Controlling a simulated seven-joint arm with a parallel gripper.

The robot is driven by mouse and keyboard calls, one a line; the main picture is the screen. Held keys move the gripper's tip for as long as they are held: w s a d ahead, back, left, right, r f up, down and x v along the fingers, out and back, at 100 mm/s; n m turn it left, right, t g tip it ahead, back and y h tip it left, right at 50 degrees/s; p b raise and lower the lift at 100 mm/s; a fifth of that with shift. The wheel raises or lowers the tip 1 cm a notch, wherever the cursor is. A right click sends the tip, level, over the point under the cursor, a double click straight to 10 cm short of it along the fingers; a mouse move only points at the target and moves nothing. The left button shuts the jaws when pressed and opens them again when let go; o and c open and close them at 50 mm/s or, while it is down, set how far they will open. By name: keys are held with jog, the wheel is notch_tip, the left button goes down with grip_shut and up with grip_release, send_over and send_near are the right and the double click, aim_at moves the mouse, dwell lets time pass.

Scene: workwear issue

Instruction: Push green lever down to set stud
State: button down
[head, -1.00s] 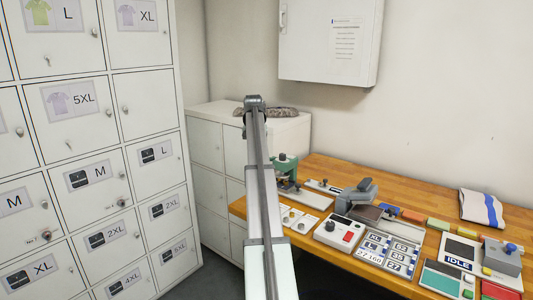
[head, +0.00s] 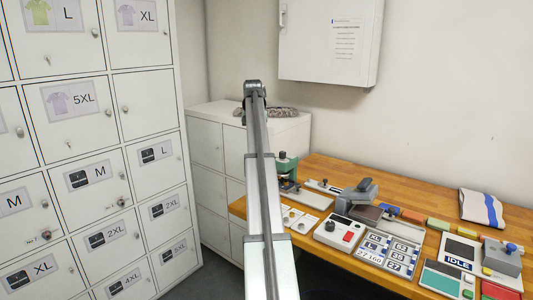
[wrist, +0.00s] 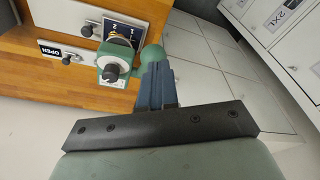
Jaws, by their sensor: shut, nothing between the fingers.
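The green stud press (head: 287,172) stands at the left end of the wooden bench in the head view, partly behind my arm. In the wrist view the press (wrist: 112,66) shows its green body and a black knob. The round green end of its lever (wrist: 152,55) is beside the body. My gripper (wrist: 154,68) is shut and empty, with its blue-grey fingertips at the green lever end. They overlap it in the picture; I cannot tell whether they touch. The gripper is hidden in the head view, and no stud can be made out.
The wooden bench (head: 330,170) holds a white-and-red device (head: 340,232), number cards (head: 383,254) and a folded striped cloth (head: 482,208). White lockers (head: 95,150) stand on the left. Floor is clear beside the bench.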

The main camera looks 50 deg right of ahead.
jog(key=shift+w+d+v, duration=0.1)
jog(key=shift+d+v, duration=0.05)
jog(key=shift+v, duration=0.85)
jog(key=shift+w+d+v, duration=0.1)
jog(key=shift+d+v, duration=0.1)
jog(key=shift+v, duration=0.75)
